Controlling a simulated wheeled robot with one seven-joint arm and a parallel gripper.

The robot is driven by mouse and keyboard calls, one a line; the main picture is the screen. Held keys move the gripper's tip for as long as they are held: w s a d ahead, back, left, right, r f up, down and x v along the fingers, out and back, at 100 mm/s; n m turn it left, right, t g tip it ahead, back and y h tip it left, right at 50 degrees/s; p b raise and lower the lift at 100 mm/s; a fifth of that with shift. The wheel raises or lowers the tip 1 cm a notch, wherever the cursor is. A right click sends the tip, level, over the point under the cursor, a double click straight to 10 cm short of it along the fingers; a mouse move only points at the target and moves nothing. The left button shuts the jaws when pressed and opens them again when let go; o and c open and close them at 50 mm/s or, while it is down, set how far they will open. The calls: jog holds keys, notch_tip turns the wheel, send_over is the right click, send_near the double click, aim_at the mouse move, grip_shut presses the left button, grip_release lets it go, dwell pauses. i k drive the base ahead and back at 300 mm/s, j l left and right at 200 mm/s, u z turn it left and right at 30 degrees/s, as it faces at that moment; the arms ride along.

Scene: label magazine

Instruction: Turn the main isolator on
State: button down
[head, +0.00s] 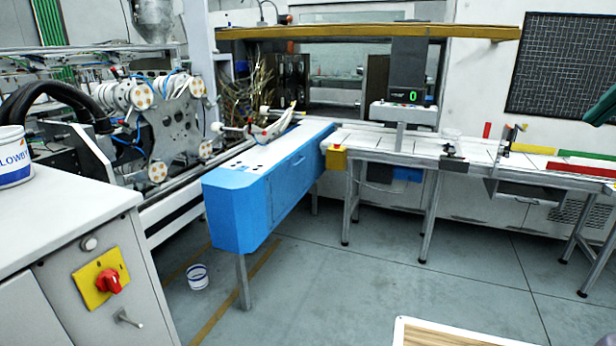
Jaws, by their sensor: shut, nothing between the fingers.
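The main isolator is a red rotary knob (112,281) on a square yellow plate (92,292). It is on the front face of the grey cabinet (60,250) at the lower left of the head view. Small dark marks show near the plate's upper edge, but they are too small to read surely. I cannot tell for certain which position the knob points to. Nothing covers the knob. My gripper is not in view.
A round button (89,243) sits above the plate and a metal handle (129,318) below it. A tub (12,158) stands on the cabinet. A white bucket (197,277) is on the floor near the blue machine (235,215). The floor (390,285) in the middle is clear.

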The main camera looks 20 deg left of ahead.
aim_at(108, 280)
jog(key=i, duration=2.1)
jog(key=i+u, duration=0.25)
jog(key=u, duration=0.15)
jog(key=i+l+u, duration=0.15)
jog(key=u, duration=0.3)
jog(key=i+l+u, duration=0.2)
jog(key=i+u, duration=0.2)
jog(key=u, duration=3.15)
jog(key=j, duration=0.1)
